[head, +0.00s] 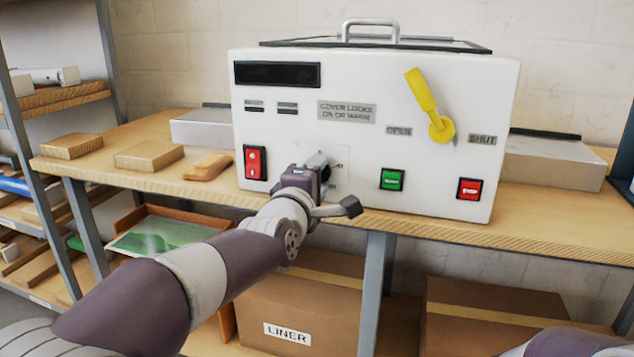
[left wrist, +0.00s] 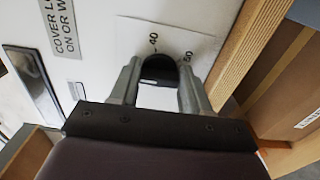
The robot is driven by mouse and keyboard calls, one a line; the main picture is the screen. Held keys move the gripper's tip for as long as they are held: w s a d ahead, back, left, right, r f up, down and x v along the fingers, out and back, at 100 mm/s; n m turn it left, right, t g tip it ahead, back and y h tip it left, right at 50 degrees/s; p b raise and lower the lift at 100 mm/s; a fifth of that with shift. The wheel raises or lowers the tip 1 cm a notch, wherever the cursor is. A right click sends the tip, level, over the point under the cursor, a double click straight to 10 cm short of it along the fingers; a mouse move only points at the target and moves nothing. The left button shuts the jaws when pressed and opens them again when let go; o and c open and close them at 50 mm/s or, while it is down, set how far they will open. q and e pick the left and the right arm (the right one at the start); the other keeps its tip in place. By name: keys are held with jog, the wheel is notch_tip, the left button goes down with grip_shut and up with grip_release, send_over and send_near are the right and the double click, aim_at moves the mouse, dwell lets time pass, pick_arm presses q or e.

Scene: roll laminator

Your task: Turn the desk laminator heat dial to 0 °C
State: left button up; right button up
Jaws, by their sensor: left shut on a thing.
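The white desk laminator (head: 360,80) stands on the wooden bench. Its black heat dial (left wrist: 158,68) sits on a light scale plate, which also shows beside my gripper in the head view (head: 341,170). In the left wrist view the marks 40 and one that looks like 60 show by the dial; the rest of the scale is hidden. My left gripper (left wrist: 155,88) is shut on the dial, one finger at each side; in the head view the gripper (head: 318,163) covers most of the dial. My right gripper is not in view.
A red rocker switch (head: 255,162) is left of the dial. A green button (head: 392,179), a red button (head: 470,188) and a yellow lever (head: 427,100) are to the right. Wooden blocks (head: 150,155) lie on the bench at left. A LINER box (head: 300,305) sits below.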

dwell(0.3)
pick_arm(q)
jog(key=o, duration=1.1)
jog(key=shift+c, duration=0.2)
jog(key=v, duration=1.2)
jog(key=shift+s+p, duration=0.3)
jog(key=shift+p, duration=0.1)
